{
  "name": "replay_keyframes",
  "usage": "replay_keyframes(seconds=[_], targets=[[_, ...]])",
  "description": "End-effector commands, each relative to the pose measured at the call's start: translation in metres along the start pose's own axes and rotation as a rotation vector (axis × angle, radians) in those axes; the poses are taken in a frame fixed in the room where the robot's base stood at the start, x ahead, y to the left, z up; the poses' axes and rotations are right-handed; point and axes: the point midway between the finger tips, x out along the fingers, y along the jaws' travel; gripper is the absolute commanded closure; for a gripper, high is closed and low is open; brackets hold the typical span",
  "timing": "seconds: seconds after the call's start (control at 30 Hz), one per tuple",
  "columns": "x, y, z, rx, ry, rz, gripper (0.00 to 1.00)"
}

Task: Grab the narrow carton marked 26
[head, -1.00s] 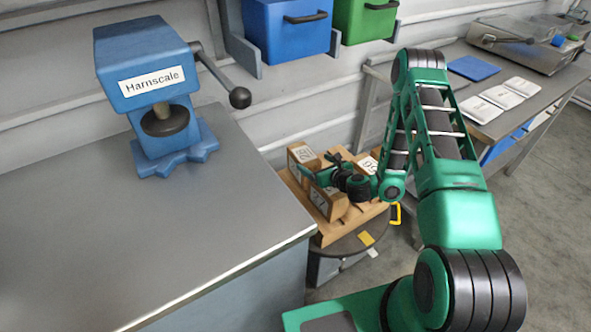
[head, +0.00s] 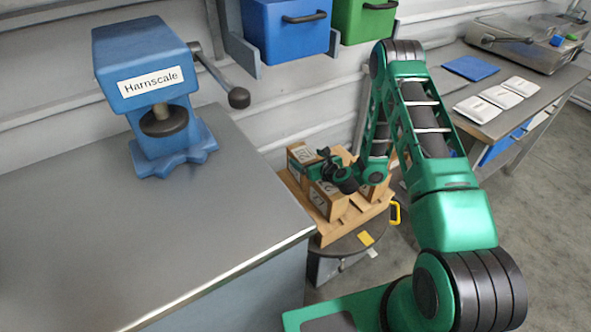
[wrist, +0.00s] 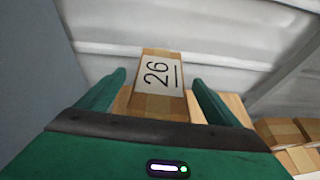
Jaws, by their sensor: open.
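The narrow carton marked 26 (wrist: 157,78) is brown with a white label, and in the wrist view it stands ahead of my gripper (wrist: 160,98). My two green fingers are open, one to each side of the carton in the picture; I cannot tell whether they reach around it. In the head view the carton that seems to be it (head: 301,154) stands at the back left of the wooden board, its label hard to read. My gripper (head: 319,164) is just right of it there, partly hiding the cartons behind.
A carton marked 27 (head: 328,199) stands at the front of the wooden board (head: 328,236). More cartons (wrist: 284,133) show at the right in the wrist view. A grey workbench (head: 150,235) with a blue Harnscale press (head: 150,90) is close on the left.

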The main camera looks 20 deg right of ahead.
Motion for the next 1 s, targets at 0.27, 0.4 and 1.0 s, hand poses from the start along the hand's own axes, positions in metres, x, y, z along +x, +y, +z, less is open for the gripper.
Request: replay_keyframes(seconds=[0.27,0.4,1.0], targets=[[0.000,0.000,0.000,0.000,0.000,0.001,0.52],[0.000,0.001,0.000,0.000,0.001,0.001,0.86],[-0.013,0.000,0.034,0.000,-0.004,0.001,0.94]])
